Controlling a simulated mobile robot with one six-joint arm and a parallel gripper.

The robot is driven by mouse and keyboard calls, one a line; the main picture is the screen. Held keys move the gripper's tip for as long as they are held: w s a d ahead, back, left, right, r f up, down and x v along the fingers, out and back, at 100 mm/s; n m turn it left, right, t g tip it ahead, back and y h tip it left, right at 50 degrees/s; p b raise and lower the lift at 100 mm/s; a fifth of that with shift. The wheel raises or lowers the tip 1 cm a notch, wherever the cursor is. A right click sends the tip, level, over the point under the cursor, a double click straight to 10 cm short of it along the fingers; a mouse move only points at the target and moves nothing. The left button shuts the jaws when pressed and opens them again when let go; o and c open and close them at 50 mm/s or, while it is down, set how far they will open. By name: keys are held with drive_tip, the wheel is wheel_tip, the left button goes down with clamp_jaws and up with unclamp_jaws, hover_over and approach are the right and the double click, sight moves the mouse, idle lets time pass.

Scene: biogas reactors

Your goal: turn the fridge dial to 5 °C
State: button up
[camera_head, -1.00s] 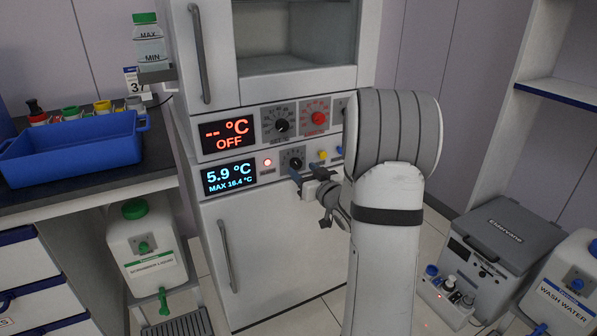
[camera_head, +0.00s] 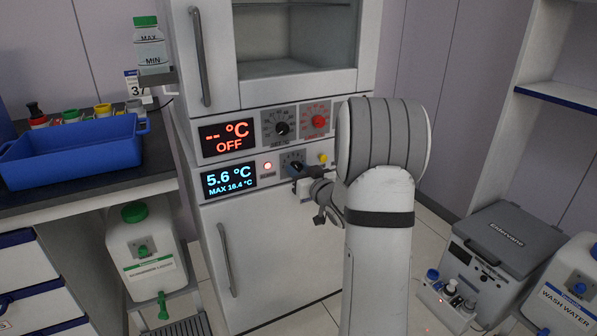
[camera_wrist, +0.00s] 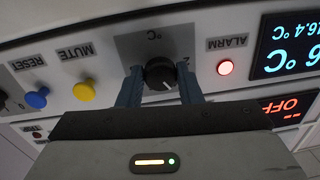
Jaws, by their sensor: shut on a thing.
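The fridge dial is a black knob (camera_wrist: 160,73) with a white pointer line, on a grey plate marked °C. In the wrist view my gripper (camera_wrist: 160,86) has one blue finger on each side of the knob and is shut on it. In the head view my gripper (camera_head: 296,170) is at the dial plate (camera_head: 293,157) and hides most of the knob. The blue-lit fridge display (camera_head: 228,179) reads 5.6 °C, MAX 16.4 °C; it shows upside down and cut off in the wrist view (camera_wrist: 288,42).
The upper display (camera_head: 227,134) reads -- °C OFF, with a black dial (camera_head: 282,128) and a red dial (camera_head: 317,121) beside it. A lit red alarm lamp (camera_wrist: 225,68), a yellow mute button (camera_wrist: 84,91) and a blue reset button (camera_wrist: 37,99) flank the gripped knob.

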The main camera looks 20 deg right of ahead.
drive_tip(key=shift+c, duration=0.8)
drive_tip(key=shift+a, duration=0.15)
drive_tip(key=shift+m, duration=0.3)
drive_tip(key=shift+m+p, duration=0.55)
drive_tip(key=shift+m, duration=0.35)
drive_tip(key=shift+m+p, duration=0.55)
drive_tip(key=shift+m, duration=1.05)
